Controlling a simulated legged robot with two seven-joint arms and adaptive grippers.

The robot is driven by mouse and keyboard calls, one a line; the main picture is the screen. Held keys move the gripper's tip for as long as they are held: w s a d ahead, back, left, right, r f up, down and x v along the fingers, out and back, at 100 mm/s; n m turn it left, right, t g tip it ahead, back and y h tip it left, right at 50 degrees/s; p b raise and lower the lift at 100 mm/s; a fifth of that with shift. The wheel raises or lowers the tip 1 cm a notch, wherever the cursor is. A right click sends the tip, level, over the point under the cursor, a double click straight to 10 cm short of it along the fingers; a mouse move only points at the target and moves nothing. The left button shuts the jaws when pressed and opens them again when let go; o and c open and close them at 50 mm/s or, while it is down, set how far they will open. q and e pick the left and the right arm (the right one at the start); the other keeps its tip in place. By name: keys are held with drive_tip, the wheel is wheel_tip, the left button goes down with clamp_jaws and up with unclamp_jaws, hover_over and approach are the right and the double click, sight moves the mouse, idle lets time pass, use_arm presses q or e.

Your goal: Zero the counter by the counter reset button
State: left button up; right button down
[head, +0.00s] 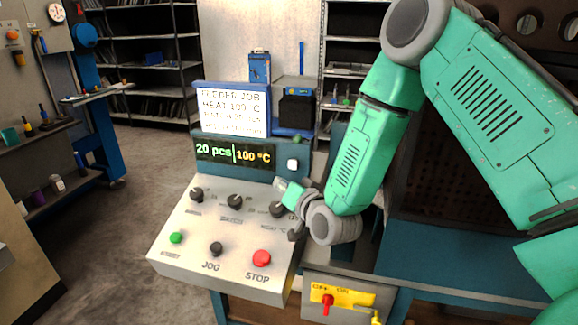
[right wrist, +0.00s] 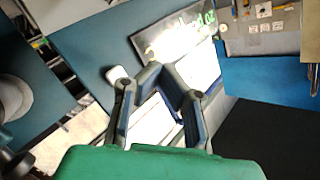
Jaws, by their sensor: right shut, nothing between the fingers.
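The display (head: 234,153) on the blue panel reads "20 pcs" and "100 °C". A gap or contact with the button cannot be told. My left gripper is not in view.
Below the display, the sloped console (head: 180,227) carries several black knobs, a green button (head: 176,238), a black JOG button (head: 216,249) and a red STOP button (head: 261,258). A yellow switch plate (head: 343,297) is at lower right. A job card (head: 231,111) stands above the display.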

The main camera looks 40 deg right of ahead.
sight(293, 163)
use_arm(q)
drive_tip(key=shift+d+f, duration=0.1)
use_arm(e)
drive_tip(key=w+d, duration=0.3)
drive_tip(key=d, duration=0.1)
drive_tip(key=shift+w+d, duration=0.25)
drive_tip(key=shift+w, duration=0.1)
drive_tip(key=shift+d, duration=0.1)
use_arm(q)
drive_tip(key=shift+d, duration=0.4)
use_arm(e)
drive_tip(key=shift+d+f, duration=0.15)
drive_tip(key=shift+d, duration=0.2)
drive_tip(key=shift+a, duration=0.1)
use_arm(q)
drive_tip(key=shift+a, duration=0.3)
use_arm(e)
drive_tip(key=shift+a, duration=0.25)
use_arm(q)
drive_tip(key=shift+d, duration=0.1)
use_arm(e)
drive_tip(key=shift+d, duration=0.2)
